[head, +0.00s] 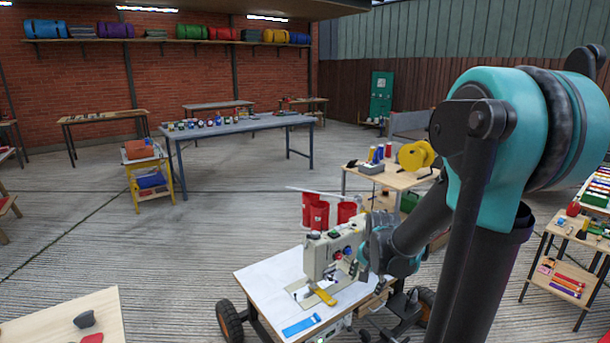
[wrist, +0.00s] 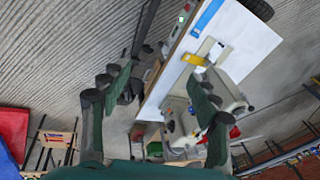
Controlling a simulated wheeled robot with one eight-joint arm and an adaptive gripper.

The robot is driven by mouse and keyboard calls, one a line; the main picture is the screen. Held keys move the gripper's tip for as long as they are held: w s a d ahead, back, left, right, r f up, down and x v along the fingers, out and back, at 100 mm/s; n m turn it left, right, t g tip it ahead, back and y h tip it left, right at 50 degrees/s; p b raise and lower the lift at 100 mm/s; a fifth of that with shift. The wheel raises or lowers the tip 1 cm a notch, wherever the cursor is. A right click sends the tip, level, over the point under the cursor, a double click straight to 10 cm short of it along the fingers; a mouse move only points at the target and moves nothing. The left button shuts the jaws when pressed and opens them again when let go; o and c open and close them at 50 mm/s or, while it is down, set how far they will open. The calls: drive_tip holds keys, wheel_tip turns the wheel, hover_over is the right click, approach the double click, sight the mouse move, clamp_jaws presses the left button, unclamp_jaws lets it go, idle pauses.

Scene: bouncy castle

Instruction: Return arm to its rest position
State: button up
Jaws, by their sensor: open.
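My arm rises at the right of the head view and bends down toward a small white-topped work table (head: 262,283). My gripper (head: 372,252) is at its end, beside the right side of a cream sewing machine (head: 318,258) in the picture. Whether it touches the machine I cannot tell. In the wrist view my gripper (wrist: 155,108) has its two dark green fingers wide apart, with nothing held between them. The sewing machine (wrist: 228,90) shows behind the right finger, partly hidden by it.
A yellow piece (head: 325,296) and a blue strip (head: 301,325) lie on the white table top. Red bins (head: 318,214) stand behind it. A wooden table with a yellow spool (head: 415,155) is beyond my arm. Open concrete floor (head: 230,235) lies to the left.

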drive_tip(key=s+d+f+n, duration=0.1)
drive_tip(key=s+n, duration=0.7)
drive_tip(key=s, duration=0.6)
drive_tip(key=shift+t, duration=0.3)
drive_tip(key=shift+f, duration=0.1)
drive_tip(key=shift+c, duration=0.3)
